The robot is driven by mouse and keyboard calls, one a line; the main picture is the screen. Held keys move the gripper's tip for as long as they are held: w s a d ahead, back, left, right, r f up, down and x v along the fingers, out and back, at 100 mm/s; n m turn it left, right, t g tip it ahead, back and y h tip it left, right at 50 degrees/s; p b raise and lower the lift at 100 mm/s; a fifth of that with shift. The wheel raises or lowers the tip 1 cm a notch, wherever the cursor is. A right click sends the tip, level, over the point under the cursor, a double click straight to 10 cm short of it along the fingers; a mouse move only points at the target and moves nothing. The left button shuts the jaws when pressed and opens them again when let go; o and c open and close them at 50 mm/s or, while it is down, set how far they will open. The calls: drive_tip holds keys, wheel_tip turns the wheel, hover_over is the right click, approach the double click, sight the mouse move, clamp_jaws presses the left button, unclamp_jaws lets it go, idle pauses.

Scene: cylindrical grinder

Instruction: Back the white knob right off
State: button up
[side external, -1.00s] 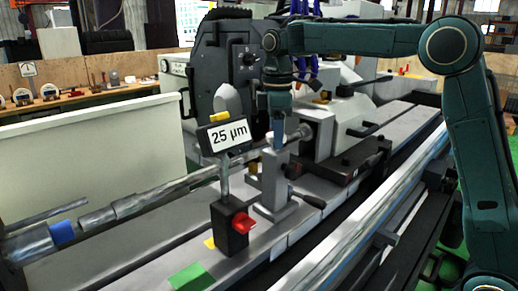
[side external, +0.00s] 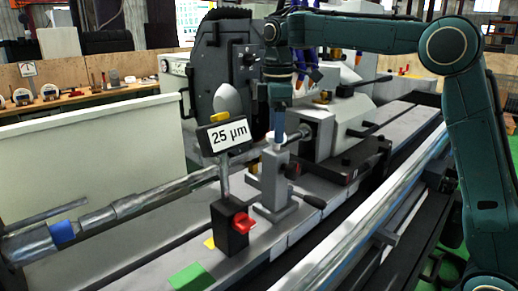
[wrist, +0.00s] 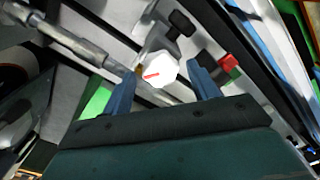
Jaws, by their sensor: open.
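The white knob (wrist: 158,70) has a hexagonal-looking face with a red line across it, and shows between my blue fingers in the wrist view. In the side external view the knob (side external: 276,137) is a small white cap on top of the grey upright support (side external: 274,185). My gripper (wrist: 161,69) is open, its fingers on either side of the knob in the picture with visible gaps. In the side external view my gripper (side external: 279,127) points straight down just above the knob. Whether its fingertips reach down beside the knob is hard to tell.
A display reading 25 µm (side external: 227,135) stands close in front of the support, on a black block with a red knob (side external: 243,223). A dark lever (side external: 314,201) sticks out from the support. A long metal shaft (side external: 140,203) runs behind; the grinding wheel housing (side external: 222,62) is near.

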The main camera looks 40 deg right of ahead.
drive_tip(key=shift+r, duration=2.5)
drive_tip(key=shift+n, duration=1.9)
drive_tip(key=shift+f, duration=0.1)
